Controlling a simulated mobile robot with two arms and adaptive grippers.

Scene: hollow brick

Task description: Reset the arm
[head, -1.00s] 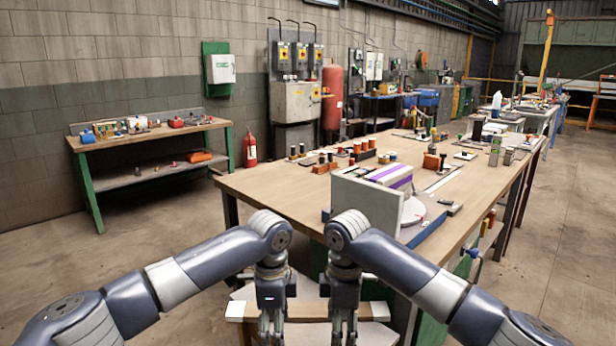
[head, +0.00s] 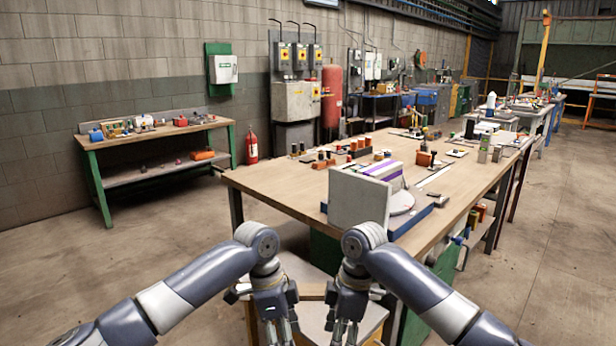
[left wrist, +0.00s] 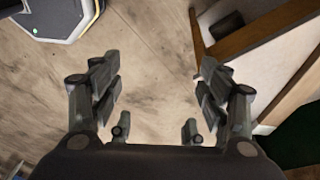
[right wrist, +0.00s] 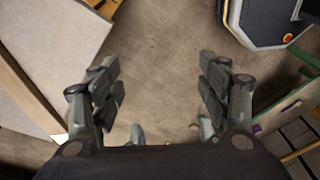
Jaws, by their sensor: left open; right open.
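My left gripper (head: 281,328) hangs fingers down at the bottom middle of the head view. In the left wrist view (left wrist: 158,78) its fingers are spread apart with only floor between them. My right gripper (head: 344,328) hangs close beside it, also fingers down. In the right wrist view (right wrist: 160,78) its fingers are apart and empty over bare floor. Both grippers are in front of the workbench, clear of its top. The lowest fingertips are cut off by the head view's bottom edge. I cannot make out a hollow brick clearly.
A large wooden workbench (head: 280,185) stands ahead, with a grey upright block (head: 357,200) near its front edge and small tools farther back. A low pale-topped stand (head: 310,318) is just behind my grippers. A smaller bench (head: 150,134) is at left. Floor left and right is clear.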

